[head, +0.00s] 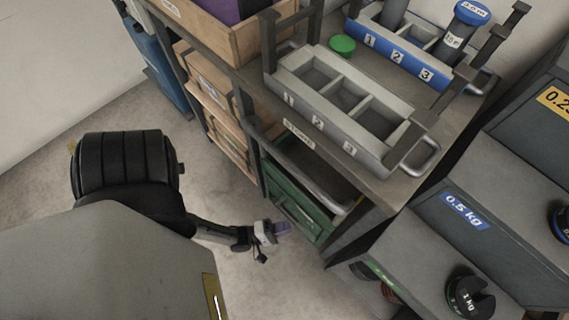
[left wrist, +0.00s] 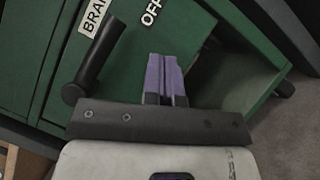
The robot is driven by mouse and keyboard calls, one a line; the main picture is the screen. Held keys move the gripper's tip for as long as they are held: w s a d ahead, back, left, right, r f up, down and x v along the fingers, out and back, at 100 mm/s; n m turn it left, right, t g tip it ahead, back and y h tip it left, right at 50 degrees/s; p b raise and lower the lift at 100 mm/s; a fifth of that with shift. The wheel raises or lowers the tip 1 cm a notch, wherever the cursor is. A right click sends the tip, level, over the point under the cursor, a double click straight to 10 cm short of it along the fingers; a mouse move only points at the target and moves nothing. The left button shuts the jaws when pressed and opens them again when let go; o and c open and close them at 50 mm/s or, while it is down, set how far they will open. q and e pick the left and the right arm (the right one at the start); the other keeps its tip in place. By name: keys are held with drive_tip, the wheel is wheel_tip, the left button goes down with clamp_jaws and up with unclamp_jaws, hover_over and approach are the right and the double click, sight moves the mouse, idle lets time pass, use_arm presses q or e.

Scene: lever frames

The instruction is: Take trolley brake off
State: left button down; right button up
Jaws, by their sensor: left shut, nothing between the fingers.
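A green trolley (head: 285,190) stands under the shelf bench in the head view. In the left wrist view its green panel (left wrist: 120,70) fills the upper part, with a label reading "BRA", cut off, and a label reading "OFF" (left wrist: 153,12). A black brake lever handle (left wrist: 97,60) slants across the panel by the "BRA" label. My left gripper (head: 284,228) is low beside the trolley. Its purple fingers (left wrist: 165,75) are shut with nothing between them, pointing at the panel below "OFF". The lever handle lies left of the fingers, apart in the picture. The lever's pivot is unclear.
The bench above holds a grey tray (head: 345,115) with numbered compartments and a blue-fronted tray (head: 400,57). Weight steps (head: 440,250) stand at the right. Wooden crates (head: 215,85) sit on shelves at the left. Floor (head: 260,285) is clear around the gripper.

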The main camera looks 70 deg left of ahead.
use_arm(q)
drive_tip(key=s+d+f, duration=0.3)
drive_tip(key=s+f, duration=0.2)
drive_tip(key=s, duration=0.3)
drive_tip(key=shift+f, duration=0.35)
use_arm(e)
drive_tip(key=shift+f, duration=0.6)
use_arm(q)
drive_tip(key=shift+d, duration=0.15)
